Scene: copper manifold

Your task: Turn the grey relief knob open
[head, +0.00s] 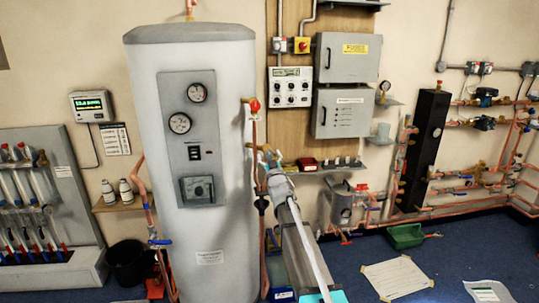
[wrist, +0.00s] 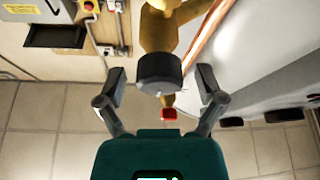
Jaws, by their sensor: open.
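The grey relief knob (wrist: 160,72) is a dark round cap on a brass valve body (wrist: 160,30) in the wrist view. My gripper (wrist: 160,76) is open, with one finger on each side of the knob. Gaps show between both fingers and the knob, so neither seems to touch it. How deep the knob sits between the fingers is hard to tell. In the head view my gripper (head: 268,158) is at the brass fittings on the right side of the large grey-white tank (head: 220,100). There it hides the knob.
A red-handled valve (head: 254,104) sits on the copper pipe above my gripper. A red part (wrist: 169,114) shows beyond the knob in the wrist view. Grey boxes (head: 340,112) and a shelf (head: 325,169) are on the wall to the right. The blue floor (head: 450,255) has papers and a green tray (head: 405,236).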

